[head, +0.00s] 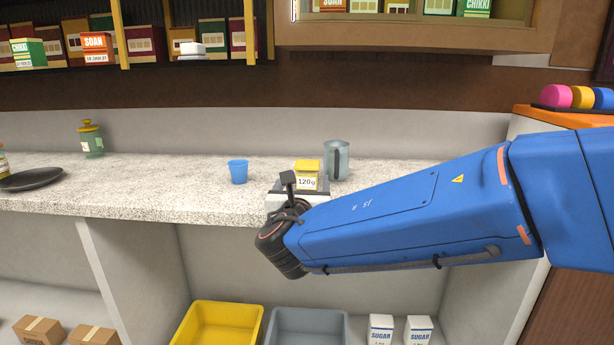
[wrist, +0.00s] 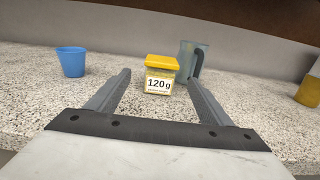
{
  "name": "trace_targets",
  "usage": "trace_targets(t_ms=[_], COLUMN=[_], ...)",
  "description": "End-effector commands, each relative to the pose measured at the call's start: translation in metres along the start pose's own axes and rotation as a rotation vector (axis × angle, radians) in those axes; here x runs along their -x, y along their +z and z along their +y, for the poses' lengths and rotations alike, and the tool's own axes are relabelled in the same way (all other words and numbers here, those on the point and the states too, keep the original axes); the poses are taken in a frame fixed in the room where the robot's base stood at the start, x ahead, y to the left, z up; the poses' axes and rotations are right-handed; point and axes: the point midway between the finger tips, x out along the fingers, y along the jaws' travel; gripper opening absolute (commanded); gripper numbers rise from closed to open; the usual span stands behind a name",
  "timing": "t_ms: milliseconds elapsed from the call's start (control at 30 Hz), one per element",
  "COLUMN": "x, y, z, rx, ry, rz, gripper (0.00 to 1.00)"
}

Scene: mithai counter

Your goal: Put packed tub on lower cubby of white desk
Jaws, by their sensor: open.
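The packed tub (head: 306,180) has a yellow lid and a white "120g" label. It stands upright on the speckled counter top (head: 130,185) and also shows in the wrist view (wrist: 159,80). My gripper (wrist: 159,77) is open, with its fingers pointing at the tub, one to each side in the picture. In the head view my gripper is partly hidden by my blue arm. No separate white desk can be made out; pale open compartments (head: 135,265) show below the counter top.
A blue cup (head: 238,172) stands left of the tub, and a grey jug (head: 336,160) stands close behind it to the right. Below are a yellow bin (head: 190,335), a grey bin (head: 307,318) and two sugar packs (head: 381,330). Cartons (head: 38,332) sit lower left.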

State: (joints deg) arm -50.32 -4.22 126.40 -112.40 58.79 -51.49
Motion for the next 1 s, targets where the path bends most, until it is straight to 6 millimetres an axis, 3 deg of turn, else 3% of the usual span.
trace_targets(t_ms=[200, 533, 833, 1000], x=[-0.034, -0.051, -0.089, -0.097], y=[0.000, 0.000, 0.000, 0.000], z=[-0.001, -0.001, -0.002, -0.002], rx=[0.000, 0.000, 0.000, 0.000], ry=[-0.003, -0.001, -0.003, 0.000], rz=[0.000, 0.000, 0.000, 0.000], gripper=[0.73, 0.73, 0.73, 0.73])
